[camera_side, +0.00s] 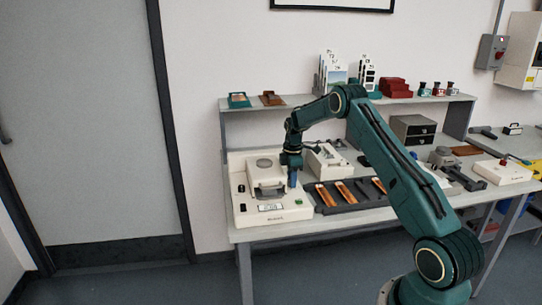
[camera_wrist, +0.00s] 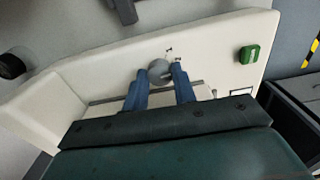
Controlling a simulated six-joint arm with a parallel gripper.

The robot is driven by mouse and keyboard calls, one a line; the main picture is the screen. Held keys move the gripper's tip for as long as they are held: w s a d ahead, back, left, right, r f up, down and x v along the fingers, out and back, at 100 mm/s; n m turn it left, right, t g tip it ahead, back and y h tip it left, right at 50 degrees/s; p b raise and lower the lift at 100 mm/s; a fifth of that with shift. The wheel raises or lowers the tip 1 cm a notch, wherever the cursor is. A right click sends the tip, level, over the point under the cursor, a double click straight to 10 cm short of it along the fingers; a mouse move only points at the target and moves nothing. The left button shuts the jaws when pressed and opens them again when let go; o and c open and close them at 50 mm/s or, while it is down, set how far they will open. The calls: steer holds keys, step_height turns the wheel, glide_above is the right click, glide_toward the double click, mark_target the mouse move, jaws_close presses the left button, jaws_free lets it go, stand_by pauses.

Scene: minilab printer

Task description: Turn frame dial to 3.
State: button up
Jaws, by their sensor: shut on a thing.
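The frame dial (camera_wrist: 159,71) is a small round grey knob on the pale top of the printer (camera_side: 241,215). In the wrist view my gripper (camera_wrist: 160,73) has its two blue fingers on either side of the dial, shut on it. Small dark marks sit beside the dial, too small to read, so I cannot tell which number it points to. In the side view my gripper (camera_side: 292,180) reaches down to the right part of the printer, and its fingers hide the dial there.
A green button (camera_wrist: 249,54) is on the printer, right of the dial in the wrist view. A small display (camera_side: 270,207) is on its front. A dark tray (camera_side: 330,208) with several orange strips lies to the right. A shelf (camera_side: 300,100) runs behind.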

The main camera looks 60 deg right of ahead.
steer(key=shift+m, duration=2.3)
steer(key=o, duration=1)
steer(key=shift+r, duration=0.2)
step_height(320, 180, up, 14)
steer(key=shift+f, duration=0.25)
